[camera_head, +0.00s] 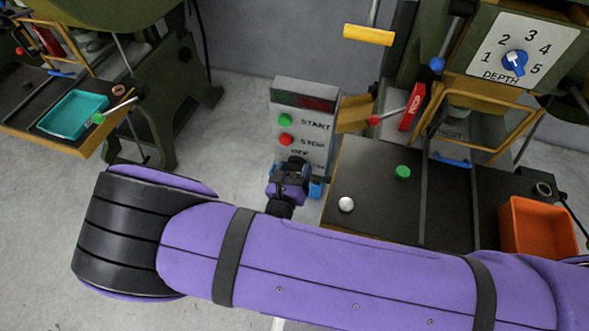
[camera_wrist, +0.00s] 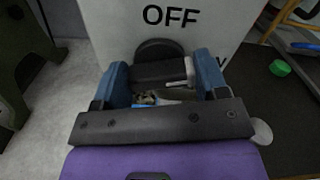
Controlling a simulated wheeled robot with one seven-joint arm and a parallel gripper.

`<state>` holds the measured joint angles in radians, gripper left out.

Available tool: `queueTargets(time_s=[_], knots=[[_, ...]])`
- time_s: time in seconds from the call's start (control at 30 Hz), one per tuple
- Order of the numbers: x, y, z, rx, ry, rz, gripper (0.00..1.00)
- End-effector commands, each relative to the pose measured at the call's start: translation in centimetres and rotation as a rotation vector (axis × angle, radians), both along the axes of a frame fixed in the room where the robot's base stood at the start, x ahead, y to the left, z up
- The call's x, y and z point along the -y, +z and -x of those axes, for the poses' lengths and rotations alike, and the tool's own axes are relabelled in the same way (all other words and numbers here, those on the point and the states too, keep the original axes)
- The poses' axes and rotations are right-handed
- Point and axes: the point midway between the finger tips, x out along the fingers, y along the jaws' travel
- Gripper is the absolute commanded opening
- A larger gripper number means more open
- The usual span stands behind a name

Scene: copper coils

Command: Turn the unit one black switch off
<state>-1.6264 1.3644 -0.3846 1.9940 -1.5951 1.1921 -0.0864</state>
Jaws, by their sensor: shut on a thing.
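The grey control box (camera_head: 303,115) stands left of the near bench, with START, STOP and OFF labels on its face. The OFF label also shows on the box face in the wrist view (camera_wrist: 170,16). The black switch (camera_wrist: 158,72) sits just below the OFF label in the wrist view. In the head view my gripper hides the switch. My gripper (camera_wrist: 162,80) is at the box face, with one blue finger on each side of the switch, shut on it. The gripper also shows in the head view (camera_head: 297,187), low on the box.
A green button (camera_head: 285,120) and a red button (camera_head: 286,140) sit above. The dark bench (camera_head: 375,190) at right holds a white ball (camera_head: 346,204), a green piece (camera_head: 402,172) and an orange bin (camera_head: 537,228). A teal tray (camera_head: 72,114) lies at far left. Open floor lies between.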

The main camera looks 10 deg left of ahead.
Motion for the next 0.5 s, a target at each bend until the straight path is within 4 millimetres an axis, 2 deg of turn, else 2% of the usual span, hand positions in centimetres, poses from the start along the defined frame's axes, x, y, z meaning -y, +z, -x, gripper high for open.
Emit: queueTargets(time_s=[0.5], knots=[[-0.26,-0.08,0.02,-0.040,0.001,0.489,0.43]])
